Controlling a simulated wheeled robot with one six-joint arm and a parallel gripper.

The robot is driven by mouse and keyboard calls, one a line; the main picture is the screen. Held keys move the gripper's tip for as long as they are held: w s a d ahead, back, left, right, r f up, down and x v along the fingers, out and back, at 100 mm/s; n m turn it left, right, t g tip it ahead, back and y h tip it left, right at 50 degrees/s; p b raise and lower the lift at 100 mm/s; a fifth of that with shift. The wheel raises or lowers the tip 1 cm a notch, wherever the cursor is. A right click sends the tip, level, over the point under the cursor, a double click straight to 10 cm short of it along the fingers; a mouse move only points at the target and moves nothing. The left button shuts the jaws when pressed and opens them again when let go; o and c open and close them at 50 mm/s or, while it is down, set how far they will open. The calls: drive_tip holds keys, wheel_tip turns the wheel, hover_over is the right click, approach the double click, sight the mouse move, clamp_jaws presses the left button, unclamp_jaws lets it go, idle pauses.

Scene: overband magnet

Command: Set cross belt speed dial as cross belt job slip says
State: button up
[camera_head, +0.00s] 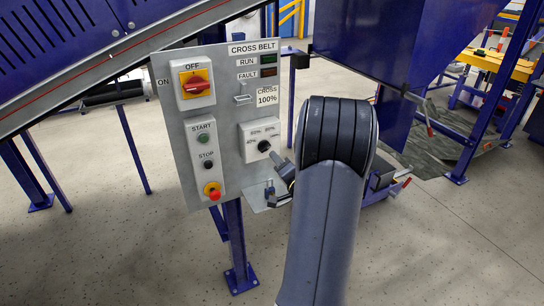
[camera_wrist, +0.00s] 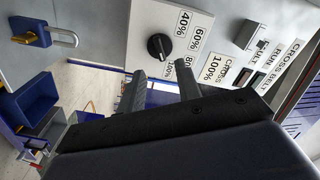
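The cross belt speed dial is a black knob (camera_head: 264,146) on a white plate with percent marks, low on the right of the grey panel. In the wrist view the knob (camera_wrist: 159,46) lies just beyond my fingertips; I cannot tell which mark it points at. The cross belt job slip (camera_head: 267,97) reads "CROSS 100%" and also shows in the wrist view (camera_wrist: 221,69). My gripper (camera_wrist: 158,78) is open, its two dark fingers apart with nothing between them. In the head view my arm hides most of the gripper.
The grey panel (camera_head: 222,60) also carries a red OFF/ON switch (camera_head: 196,82), start and stop buttons (camera_head: 207,153) and a red emergency button (camera_head: 214,194). A padlock (camera_wrist: 62,37) shows in the wrist view. A blue hopper (camera_head: 385,40) stands right of the panel.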

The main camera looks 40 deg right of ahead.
sight(267, 149)
drive_tip(key=v, duration=0.4)
drive_tip(key=shift+w, duration=0.1)
drive_tip(key=p+x, duration=0.1)
drive_tip(key=x, duration=1)
idle(0.3)
